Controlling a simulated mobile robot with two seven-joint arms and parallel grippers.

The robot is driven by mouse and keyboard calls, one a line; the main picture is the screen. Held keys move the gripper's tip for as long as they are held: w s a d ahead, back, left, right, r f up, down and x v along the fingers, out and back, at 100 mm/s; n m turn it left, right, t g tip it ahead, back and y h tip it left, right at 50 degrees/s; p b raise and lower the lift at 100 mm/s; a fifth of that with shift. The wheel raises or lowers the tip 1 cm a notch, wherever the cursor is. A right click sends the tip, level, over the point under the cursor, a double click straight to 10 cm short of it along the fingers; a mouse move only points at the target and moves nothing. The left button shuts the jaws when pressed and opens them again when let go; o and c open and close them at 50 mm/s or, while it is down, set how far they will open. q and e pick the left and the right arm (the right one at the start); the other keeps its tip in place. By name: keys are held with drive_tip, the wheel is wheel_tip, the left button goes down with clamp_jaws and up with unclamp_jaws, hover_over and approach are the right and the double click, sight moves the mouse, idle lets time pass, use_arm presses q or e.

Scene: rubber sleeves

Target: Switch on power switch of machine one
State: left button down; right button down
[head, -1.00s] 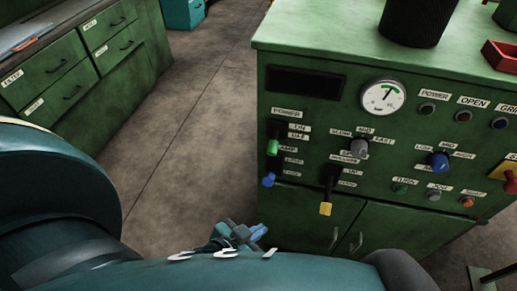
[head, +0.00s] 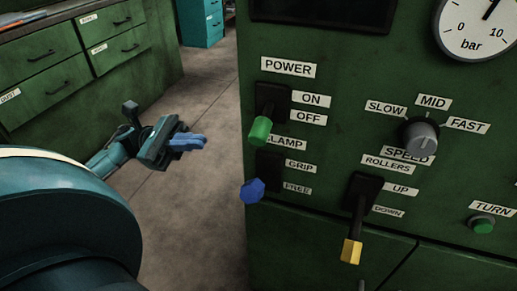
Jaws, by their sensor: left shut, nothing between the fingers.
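The machine's green front panel (head: 330,30) fills the right half of the head view. Its power switch (head: 261,130) is a lever with a green knob under a POWER label. The lever points down, with the knob beside and a little below the OFF label; the ON label is above that. My left gripper (head: 203,141), with blue fingertips, is shut and empty. It is in front of and left of the panel, apart from the switch, at about the knob's height in the picture. My right gripper is not in view.
Below the power switch is a blue clamp lever (head: 252,190). To its right are a yellow rollers lever (head: 351,250), a grey speed knob (head: 421,138), a green turn button (head: 482,225) and a pressure gauge (head: 486,27). Green drawers (head: 60,75) stand at left; bare floor lies between.

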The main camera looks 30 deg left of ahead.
use_arm(q)
drive_tip(key=shift+s+a+f+m+g, duration=0.1)
drive_tip(key=shift+a+m+g, duration=0.1)
drive_tip(key=shift+m+g, duration=0.5)
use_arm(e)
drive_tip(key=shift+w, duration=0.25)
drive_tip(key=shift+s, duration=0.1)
use_arm(q)
approach(265, 121)
wheel_tip(265, 121, down, 5)
drive_tip(key=w+d, duration=0.1)
drive_tip(key=d, duration=0.2)
drive_tip(key=d+r, duration=0.1)
drive_tip(key=d+r+p, duration=0.1)
drive_tip(key=r, duration=0.1)
drive_tip(key=shift+s+d+r, duration=0.2)
drive_tip(key=shift+r, duration=0.1)
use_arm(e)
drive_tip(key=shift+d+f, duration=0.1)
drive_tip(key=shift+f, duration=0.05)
use_arm(q)
drive_tip(key=shift+s+r+n+t, duration=0.1)
drive_tip(key=shift+r+n+t, duration=0.05)
drive_tip(key=shift+n+t, duration=0.15)
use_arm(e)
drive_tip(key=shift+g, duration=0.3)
